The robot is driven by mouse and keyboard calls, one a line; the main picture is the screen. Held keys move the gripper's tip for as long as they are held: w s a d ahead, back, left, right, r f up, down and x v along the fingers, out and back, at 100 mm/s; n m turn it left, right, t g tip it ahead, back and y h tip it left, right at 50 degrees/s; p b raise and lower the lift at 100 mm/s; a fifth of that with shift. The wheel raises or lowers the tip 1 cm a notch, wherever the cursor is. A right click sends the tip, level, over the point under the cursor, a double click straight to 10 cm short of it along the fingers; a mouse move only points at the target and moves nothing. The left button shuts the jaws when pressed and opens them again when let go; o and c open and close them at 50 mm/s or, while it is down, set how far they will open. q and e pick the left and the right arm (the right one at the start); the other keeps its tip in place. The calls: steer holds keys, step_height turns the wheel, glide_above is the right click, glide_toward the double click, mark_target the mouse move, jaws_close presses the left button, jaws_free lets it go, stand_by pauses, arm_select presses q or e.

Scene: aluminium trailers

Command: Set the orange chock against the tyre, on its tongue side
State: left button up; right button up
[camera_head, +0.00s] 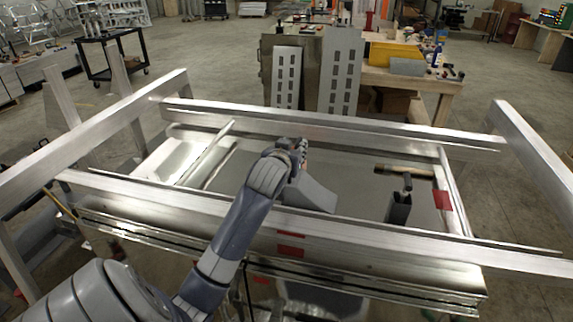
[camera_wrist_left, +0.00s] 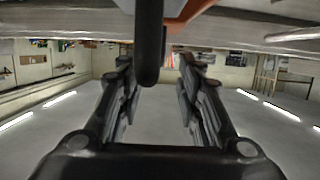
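My left arm reaches over the near aluminium rail in the head view, its gripper (camera_head: 300,150) small and partly hidden by its own wrist. In the left wrist view the two fingers of my left gripper (camera_wrist_left: 155,62) stand apart. A dark, round-ended bar (camera_wrist_left: 149,45) hangs between them in the picture, with clear gaps on both sides; I cannot tell what it belongs to. An orange piece (camera_wrist_left: 190,12), likely part of the chock, shows at the top edge beside this bar. Most of it is out of frame. I cannot make out the tyre. My right gripper is not in view.
Aluminium rails (camera_head: 330,128) frame a work area around my left arm. A hammer-like tool with a wooden handle (camera_head: 403,170) and a dark upright block (camera_head: 398,208) are at the right. A slotted metal cabinet (camera_head: 312,75) stands behind, beside a wooden bench (camera_head: 415,78).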

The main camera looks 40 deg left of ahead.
mark_target(297, 144)
arm_select(q)
steer(key=x, duration=0.1)
steer(key=p+x, duration=0.1)
steer(key=x, duration=0.1)
steer(key=shift+w+r+p, duration=0.15)
steer(key=shift+r+p, duration=0.1)
steer(key=shift+p, duration=0.1)
steer(key=shift+w+a+f, duration=0.3)
steer(key=shift+w+f, duration=0.05)
steer(key=shift+w, duration=0.2)
steer(key=shift+s, duration=0.1)
jaws_close()
steer(key=shift+r, duration=0.15)
